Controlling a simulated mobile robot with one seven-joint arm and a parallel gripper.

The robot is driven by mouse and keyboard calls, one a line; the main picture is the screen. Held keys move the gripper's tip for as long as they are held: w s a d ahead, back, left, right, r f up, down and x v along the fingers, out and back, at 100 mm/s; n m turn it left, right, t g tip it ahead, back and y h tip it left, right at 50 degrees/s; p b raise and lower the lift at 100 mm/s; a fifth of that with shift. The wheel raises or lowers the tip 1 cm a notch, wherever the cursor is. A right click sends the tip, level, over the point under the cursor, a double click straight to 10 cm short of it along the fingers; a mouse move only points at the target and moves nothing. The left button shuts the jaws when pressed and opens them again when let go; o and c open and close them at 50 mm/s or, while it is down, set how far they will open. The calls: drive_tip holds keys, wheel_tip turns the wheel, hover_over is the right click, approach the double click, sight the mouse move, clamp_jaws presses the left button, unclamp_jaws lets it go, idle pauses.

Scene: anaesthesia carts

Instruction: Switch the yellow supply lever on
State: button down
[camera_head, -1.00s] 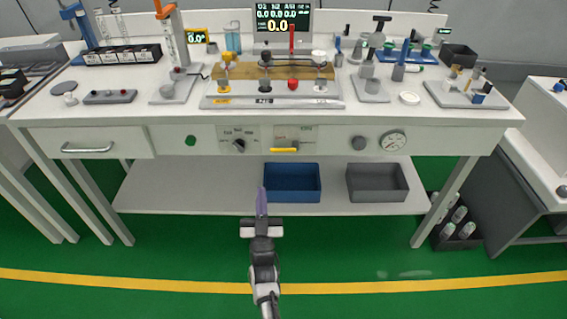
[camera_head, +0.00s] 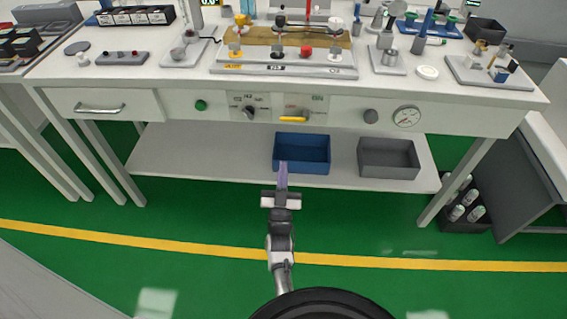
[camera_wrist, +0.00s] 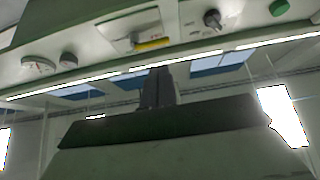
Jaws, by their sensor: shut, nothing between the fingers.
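In the wrist view the yellow lever (camera_wrist: 153,44) shows at the upper middle, on the panel, seen from below and upside down. My gripper (camera_head: 283,168) is shut and empty, in front of the bench and lower than the lever, overlapping the blue bin in the picture. In the wrist view my gripper (camera_wrist: 158,72) points up toward the panel, apart from the lever.
Beside the lever are a rotary knob (camera_head: 249,112), a green button (camera_head: 201,105), a grey knob (camera_head: 371,116) and a round gauge (camera_head: 407,116). A blue bin (camera_head: 318,153) and a grey bin (camera_head: 388,158) stand on the lower shelf. Green floor in front is clear.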

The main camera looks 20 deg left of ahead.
drive_tip(key=p+x, duration=0.2)
drive_tip(key=x, duration=0.9)
drive_tip(key=shift+w+p, duration=0.2)
drive_tip(key=shift+p, duration=0.1)
